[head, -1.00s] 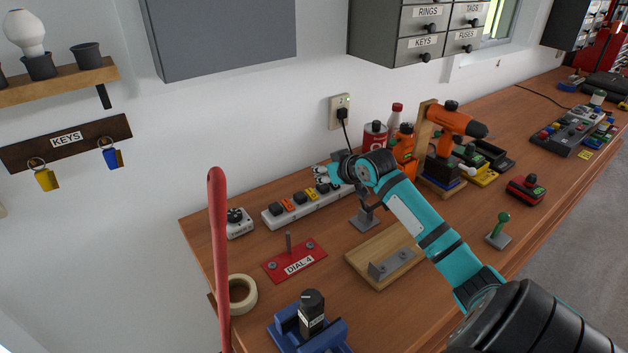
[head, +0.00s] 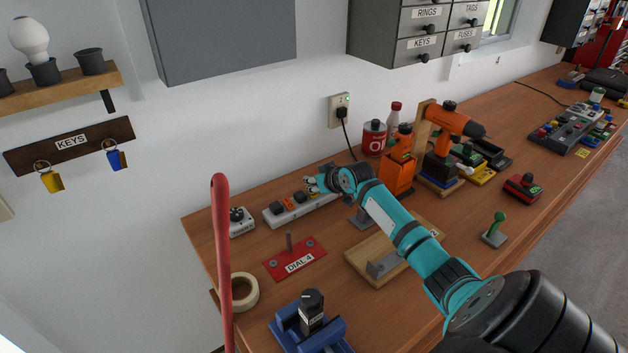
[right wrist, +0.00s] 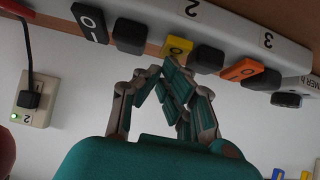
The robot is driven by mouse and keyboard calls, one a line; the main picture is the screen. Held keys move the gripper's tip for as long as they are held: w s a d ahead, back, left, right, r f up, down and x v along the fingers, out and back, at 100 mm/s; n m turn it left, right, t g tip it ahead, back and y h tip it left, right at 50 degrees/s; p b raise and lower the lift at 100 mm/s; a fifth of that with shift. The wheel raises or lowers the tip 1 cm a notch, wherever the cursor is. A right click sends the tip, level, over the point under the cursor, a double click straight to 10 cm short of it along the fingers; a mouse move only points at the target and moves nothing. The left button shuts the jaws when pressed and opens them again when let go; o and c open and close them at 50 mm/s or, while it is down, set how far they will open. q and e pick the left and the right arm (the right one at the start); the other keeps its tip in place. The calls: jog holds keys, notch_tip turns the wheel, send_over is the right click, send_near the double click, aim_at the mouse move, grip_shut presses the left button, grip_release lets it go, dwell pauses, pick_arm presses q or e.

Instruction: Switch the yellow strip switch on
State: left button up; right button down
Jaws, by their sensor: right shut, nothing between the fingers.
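A white power strip (head: 272,217) lies along the back of the workbench, with black, orange and yellow pieces on top. In the right wrist view the yellow switch (right wrist: 178,46) sits between black pieces, with a 0 mark on its near part. My right gripper (right wrist: 168,70) is shut and empty, its fingertips right at the near edge of the yellow switch. I cannot tell whether they touch it. In the head view the right gripper (head: 312,184) is over the strip's right part and largely hides the switch. My left gripper is not in view.
An orange switch (right wrist: 243,70) and a black switch (right wrist: 90,22) are on the same strip. A wall outlet (head: 340,110) with a black plug is behind. A timer (head: 240,222), a red DIAL 4 plate (head: 297,262) and an orange holder (head: 397,177) stand around. A red pole (head: 222,270) rises at left.

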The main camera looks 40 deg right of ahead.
jog(key=shift+w+f, duration=0.1)
jog(key=shift+f, duration=0.1)
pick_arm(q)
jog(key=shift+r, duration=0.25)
pick_arm(e)
jog(key=shift+s+a+g+p, duration=0.1)
jog(key=shift+s+g+p, duration=0.25)
jog(key=shift+s, duration=0.25)
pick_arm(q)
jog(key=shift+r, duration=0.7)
pick_arm(e)
jog(key=shift+s+f, duration=0.15)
jog(key=shift+s, duration=0.2)
